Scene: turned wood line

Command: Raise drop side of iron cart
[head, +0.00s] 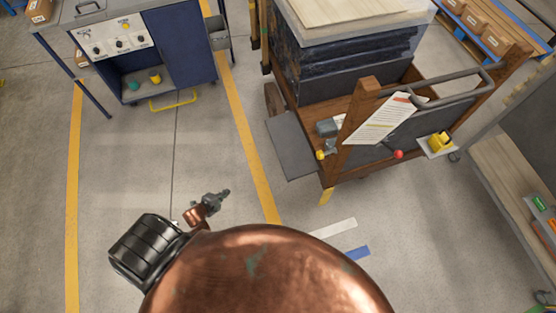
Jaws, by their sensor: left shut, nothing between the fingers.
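The cart (350,165) stands at the upper right, with a brown frame, a brown deck and a bent grey handle bar. A flat dark grey panel (290,146), which looks like the drop side, sticks out from its left side, below the deck edge. Its hinge and any latch are too small to make out. My left gripper (225,193) is shut and empty over the open floor, below and left of the panel and apart from it. My right gripper is not in view.
Dark stacked goods (345,65) load the cart. A paper sheet (382,118) and a red knob (398,154) are at its near end. A blue workbench (180,50) stands at upper left, a shelf unit (500,175) at right. The floor between bench and cart is clear.

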